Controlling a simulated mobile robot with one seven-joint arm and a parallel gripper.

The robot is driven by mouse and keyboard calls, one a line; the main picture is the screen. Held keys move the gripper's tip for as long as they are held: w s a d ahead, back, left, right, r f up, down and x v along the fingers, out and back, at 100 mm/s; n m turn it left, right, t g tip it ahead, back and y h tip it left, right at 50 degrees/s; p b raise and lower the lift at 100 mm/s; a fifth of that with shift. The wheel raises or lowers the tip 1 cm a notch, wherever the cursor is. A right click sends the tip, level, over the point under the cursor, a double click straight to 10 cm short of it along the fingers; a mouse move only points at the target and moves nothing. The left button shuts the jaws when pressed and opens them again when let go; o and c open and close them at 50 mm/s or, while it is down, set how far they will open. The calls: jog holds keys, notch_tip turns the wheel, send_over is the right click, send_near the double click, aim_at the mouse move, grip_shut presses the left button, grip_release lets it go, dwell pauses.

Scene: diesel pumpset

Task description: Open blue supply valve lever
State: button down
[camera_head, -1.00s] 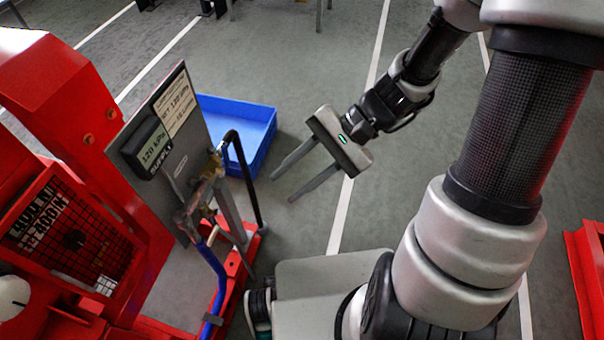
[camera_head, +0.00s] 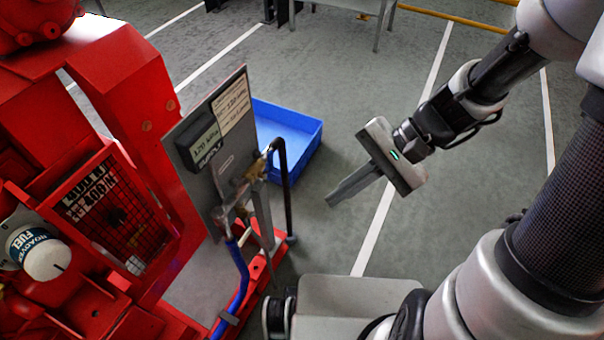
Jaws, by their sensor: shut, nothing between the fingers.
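My gripper (camera_head: 331,201) is shut and empty, hanging over the grey floor right of the panel, with its fingers pointing down-left. A pipe and valve assembly (camera_head: 240,194) with brass and dull metal fittings stands in front of the grey panel (camera_head: 190,140). A blue hose (camera_head: 240,275) runs down from its lower end, and a black hose (camera_head: 287,190) arches from its upper end to the floor. I cannot clearly make out a separate blue lever on the fittings. My gripper is apart from the assembly, to its right, with the black hose between them.
A blue tray (camera_head: 312,142) lies on the floor behind the panel. The red pumpset frame (camera_head: 135,105) fills the left, with a white fuel container (camera_head: 42,258) on it. A gauge display (camera_head: 203,140) sits on the panel. Open floor lies around my gripper.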

jog(key=w+a+f+m+t+y+p, duration=0.25)
jog(key=w+f+m+y, duration=0.2)
jog(key=m, duration=1.05)
jog(key=w+a+f+m+t+y+p, duration=0.15)
jog(key=w+a+f+m+y, duration=0.35)
jog(key=m, duration=1)
jog(key=w+a+f, duration=0.1)
jog(key=w+a, duration=0.2)
jog(key=a, duration=0.3)
jog(key=shift+w+a+g+y, duration=0.25)
jog(key=shift+a+g+y, duration=0.1)
jog(key=shift+g+y, duration=0.1)
